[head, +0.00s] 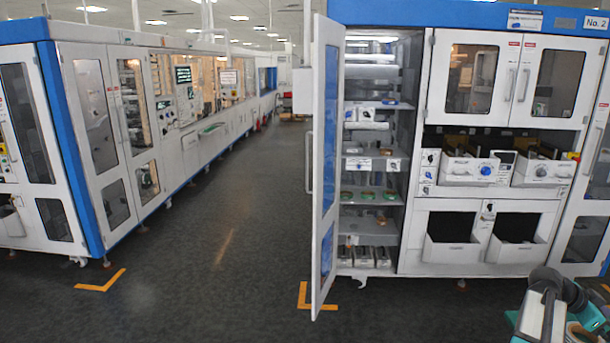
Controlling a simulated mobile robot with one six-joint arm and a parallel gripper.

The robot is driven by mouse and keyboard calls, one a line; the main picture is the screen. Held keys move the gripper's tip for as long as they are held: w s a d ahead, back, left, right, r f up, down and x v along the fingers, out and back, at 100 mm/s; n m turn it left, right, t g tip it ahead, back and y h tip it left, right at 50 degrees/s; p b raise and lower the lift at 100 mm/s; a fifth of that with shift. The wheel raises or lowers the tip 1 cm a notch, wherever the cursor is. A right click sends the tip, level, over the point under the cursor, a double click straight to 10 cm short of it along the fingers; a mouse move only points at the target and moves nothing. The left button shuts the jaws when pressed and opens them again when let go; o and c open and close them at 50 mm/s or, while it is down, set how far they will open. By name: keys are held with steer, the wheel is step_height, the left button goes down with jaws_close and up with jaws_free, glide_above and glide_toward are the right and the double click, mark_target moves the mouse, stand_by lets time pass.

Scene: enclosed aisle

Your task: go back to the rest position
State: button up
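Part of my arm shows at the bottom right corner, as grey and dark links with teal joint covers. It is in front of the lower right of the white cabinet (425,262) and cut off by the picture's edge. I cannot make out my gripper or its fingers, nor whether it holds anything.
The cabinet's tall door (318,170) stands open into the aisle, baring shelves (372,147) with small items. A long white and blue machine row (95,140) lines the left. The dark floor (215,230) between is clear, with orange corner marks (100,282).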

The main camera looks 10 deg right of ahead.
steer(key=w+a+f+n+t+b, duration=0.2)
steer(key=w+a+f+n+b, duration=0.15)
steer(key=w+a+f, duration=1.1)
steer(key=w+a+f+n+t+y+b, duration=0.1)
steer(key=w+a+f+n+y+b, duration=0.25)
steer(key=a+f, duration=1.65)
steer(key=s+a+f+n+y+b, duration=0.1)
steer(key=s+a+f+n, duration=0.15)
steer(key=a+f, duration=0.4)
steer(key=s+a+f+n+g+y, duration=0.1)
steer(key=s+a+f+n, duration=0.15)
steer(key=a+f, duration=0.4)
steer(key=s+a+f+n+y+b, duration=0.1)
steer(key=s+a+f+n, duration=0.1)
steer(key=s+a+f, duration=0.35)
steer(key=s+a+f+n+g+y, duration=0.1)
steer(key=s+a+f+n+y, duration=0.1)
steer(key=s+a, duration=0.4)
steer(key=s+a+f+n+g+y, duration=0.1)
steer(key=s+a+f+n, duration=0.4)
steer(key=a, duration=0.5)
steer(key=shift+s+a+n+g+y+b, duration=0.35)
steer(key=shift+s+n+y, duration=0.4)
steer(key=shift+s+n, duration=0.3)
